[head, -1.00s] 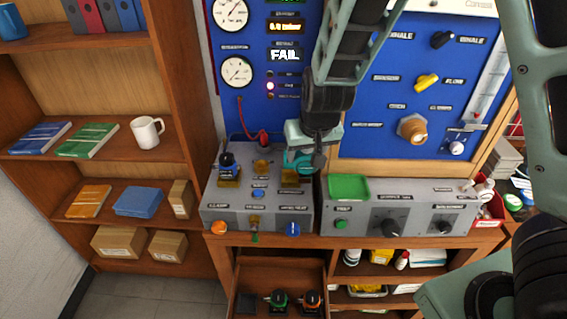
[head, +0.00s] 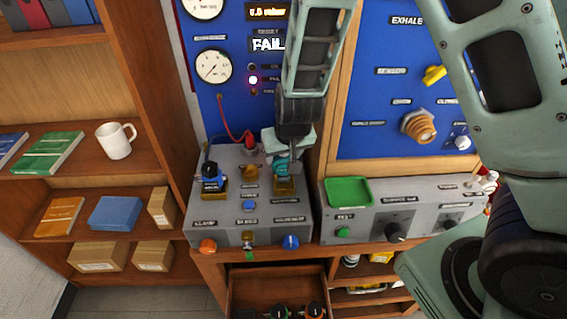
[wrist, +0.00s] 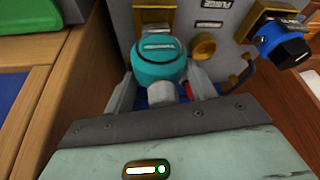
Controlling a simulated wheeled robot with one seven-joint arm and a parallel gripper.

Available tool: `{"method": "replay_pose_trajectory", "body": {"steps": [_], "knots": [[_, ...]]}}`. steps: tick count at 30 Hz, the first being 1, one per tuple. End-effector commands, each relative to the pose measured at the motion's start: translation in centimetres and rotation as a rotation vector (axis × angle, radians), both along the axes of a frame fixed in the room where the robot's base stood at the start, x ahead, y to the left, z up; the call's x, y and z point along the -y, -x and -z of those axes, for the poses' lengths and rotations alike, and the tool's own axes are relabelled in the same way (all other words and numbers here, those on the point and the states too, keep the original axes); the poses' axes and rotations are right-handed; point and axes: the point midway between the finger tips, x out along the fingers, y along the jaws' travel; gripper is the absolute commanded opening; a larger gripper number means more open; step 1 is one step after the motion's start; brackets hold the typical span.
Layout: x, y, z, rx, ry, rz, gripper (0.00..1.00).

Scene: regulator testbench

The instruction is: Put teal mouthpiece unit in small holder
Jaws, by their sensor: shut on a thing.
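The teal mouthpiece unit (head: 281,164) is a round teal cap with a label and a pale stub; it also shows in the wrist view (wrist: 158,60). My gripper (head: 287,160) is shut on it from behind, with one finger on each side in the wrist view (wrist: 162,92). The unit is over the brass holder (head: 285,188) at the right of the grey bench box. I cannot tell whether it is seated or just above it. A smaller round brass fitting (head: 250,172) is at the box's middle. I cannot read which one is the small holder.
A blue and black unit (head: 212,174) sits in the left brass holder. A red hose (head: 235,130) runs to the box. A green tray (head: 349,191) stands on the right-hand console. Below, an open drawer (head: 275,285) holds green and orange units. The panel display reads FAIL.

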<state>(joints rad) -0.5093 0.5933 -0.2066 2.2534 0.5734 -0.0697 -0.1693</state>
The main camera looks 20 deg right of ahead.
Motion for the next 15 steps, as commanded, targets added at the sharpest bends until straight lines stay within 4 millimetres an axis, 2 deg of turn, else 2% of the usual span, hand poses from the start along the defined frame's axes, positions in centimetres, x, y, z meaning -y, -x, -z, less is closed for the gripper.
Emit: {"method": "replay_pose_trajectory", "body": {"steps": [3, 6, 15], "knots": [[0.2, 0.0, 1.9, -0.004, 0.002, 0.002, 0.23], [0.1, 0.0, 2.6, -0.002, 0.000, 0.001, 0.23], [0.0, 0.0, 2.8, 0.000, 0.000, 0.001, 0.23]]}}
